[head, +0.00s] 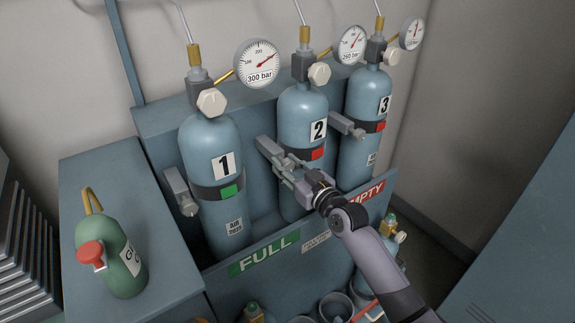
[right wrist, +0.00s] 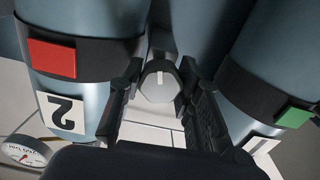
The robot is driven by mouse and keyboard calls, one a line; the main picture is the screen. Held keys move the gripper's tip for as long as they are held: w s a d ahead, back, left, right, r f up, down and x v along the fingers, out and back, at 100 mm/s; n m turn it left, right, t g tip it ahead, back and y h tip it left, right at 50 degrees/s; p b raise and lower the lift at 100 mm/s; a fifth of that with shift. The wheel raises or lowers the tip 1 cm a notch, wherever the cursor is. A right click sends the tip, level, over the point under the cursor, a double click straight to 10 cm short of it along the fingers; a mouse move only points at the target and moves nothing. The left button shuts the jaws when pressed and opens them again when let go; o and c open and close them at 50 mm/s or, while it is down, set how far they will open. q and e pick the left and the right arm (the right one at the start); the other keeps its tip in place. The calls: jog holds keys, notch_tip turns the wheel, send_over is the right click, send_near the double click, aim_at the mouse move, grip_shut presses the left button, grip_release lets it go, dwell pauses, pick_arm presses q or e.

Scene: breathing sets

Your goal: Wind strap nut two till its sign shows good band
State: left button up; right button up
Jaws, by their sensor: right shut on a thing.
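Cylinder two (head: 301,115) stands upright in the middle of the rack, with a dark strap around it. Its sign (head: 318,154) is red, and the red sign (right wrist: 53,58) also shows in the right wrist view. Strap nut two (right wrist: 157,83), a pale knob with a white mark, sits between the fingers of my right gripper (head: 283,163). The gripper is shut on it at the left side of cylinder two. In the head view my fingers hide the nut. The strap bracket (head: 266,145) shows behind them. My left gripper is not in view.
Cylinder one (head: 208,145) has a green sign (head: 230,191); cylinder three (head: 369,92) has a red sign (head: 380,126). Their strap nuts are close by on either side. The FULL/EMPTY front panel (head: 300,258) runs below my arm. A green cylinder (head: 116,262) stands at left.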

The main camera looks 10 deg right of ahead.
jog(key=shift+m, duration=0.3)
jog(key=m+p, duration=0.1)
jog(key=m, duration=0.2)
jog(key=shift+m, duration=0.3)
jog(key=shift+d+m+p, duration=0.1)
jog(key=shift+m+p, duration=0.35)
jog(key=shift+m, duration=1.45)
jog(key=o, duration=0.9)
